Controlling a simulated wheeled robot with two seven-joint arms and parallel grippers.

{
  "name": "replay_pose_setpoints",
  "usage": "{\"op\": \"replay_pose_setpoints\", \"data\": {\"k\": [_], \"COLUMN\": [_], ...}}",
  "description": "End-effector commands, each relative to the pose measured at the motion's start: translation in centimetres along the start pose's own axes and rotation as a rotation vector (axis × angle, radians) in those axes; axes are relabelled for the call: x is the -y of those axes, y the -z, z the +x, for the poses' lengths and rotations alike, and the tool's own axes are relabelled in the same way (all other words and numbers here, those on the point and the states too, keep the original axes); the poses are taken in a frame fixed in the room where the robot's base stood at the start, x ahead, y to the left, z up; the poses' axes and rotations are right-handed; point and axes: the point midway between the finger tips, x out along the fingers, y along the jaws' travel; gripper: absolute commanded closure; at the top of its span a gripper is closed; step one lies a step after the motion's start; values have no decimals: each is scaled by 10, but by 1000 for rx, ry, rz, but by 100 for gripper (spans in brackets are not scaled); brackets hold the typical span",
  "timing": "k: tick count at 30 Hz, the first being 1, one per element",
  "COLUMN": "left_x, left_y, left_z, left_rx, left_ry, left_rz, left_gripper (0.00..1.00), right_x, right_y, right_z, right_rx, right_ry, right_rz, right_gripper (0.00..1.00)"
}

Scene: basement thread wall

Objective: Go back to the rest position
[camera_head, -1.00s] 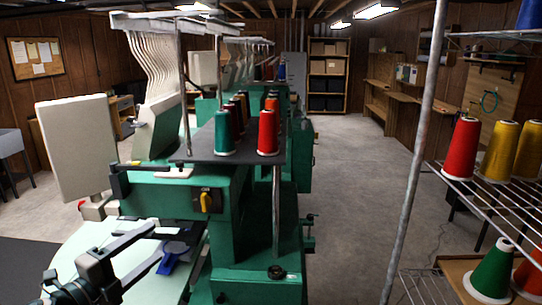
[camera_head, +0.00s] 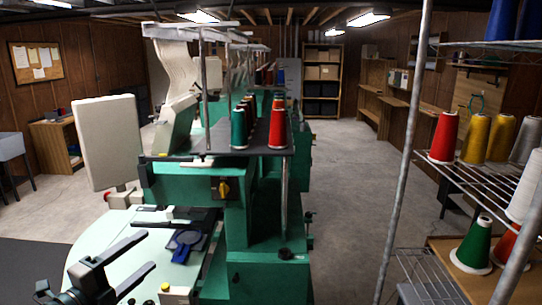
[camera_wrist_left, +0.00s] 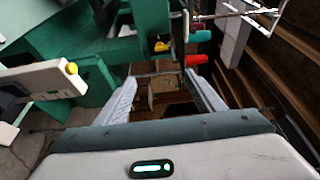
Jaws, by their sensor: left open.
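My left gripper (camera_head: 146,253) is open and empty at the lower left of the head view, in front of the pale table (camera_head: 105,242) of the green machine. In the left wrist view its two fingers stand wide apart with nothing between them (camera_wrist_left: 162,95). A dark blue piece (camera_head: 186,241) lies on the machine's table to the right of the fingertips, apart from them. My right gripper is in neither view.
The green embroidery machine (camera_head: 188,182) carries green (camera_head: 239,127) and red (camera_head: 277,122) thread cones. A wire shelf (camera_head: 480,183) with several cones and a metal post (camera_head: 402,185) stand on the right. The concrete aisle (camera_head: 345,185) between is clear.

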Motion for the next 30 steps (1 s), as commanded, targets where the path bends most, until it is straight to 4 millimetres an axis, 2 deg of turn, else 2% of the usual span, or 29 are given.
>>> {"op": "replay_pose_setpoints", "data": {"k": [10, 17, 20, 23, 26, 30], "left_x": [-29, -66, -90, -124, -166, -223], "left_y": [10, 21, 28, 38, 52, 74], "left_z": [-1, -8, -15, -29, -51, -93], "left_rx": [60, 144, 200, 281, 388, 552], "left_ry": [-24, -65, -97, -146, -215, -326], "left_rz": [-128, -288, -387, -517, -671, -877], "left_gripper": [38, 38, 38, 38, 38, 38], "right_x": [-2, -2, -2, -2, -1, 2], "right_y": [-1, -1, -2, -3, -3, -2], "right_z": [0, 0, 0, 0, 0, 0], "right_rx": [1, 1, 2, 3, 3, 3], "right_ry": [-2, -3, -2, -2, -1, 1], "right_rz": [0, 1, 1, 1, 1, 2], "right_gripper": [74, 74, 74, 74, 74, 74]}}
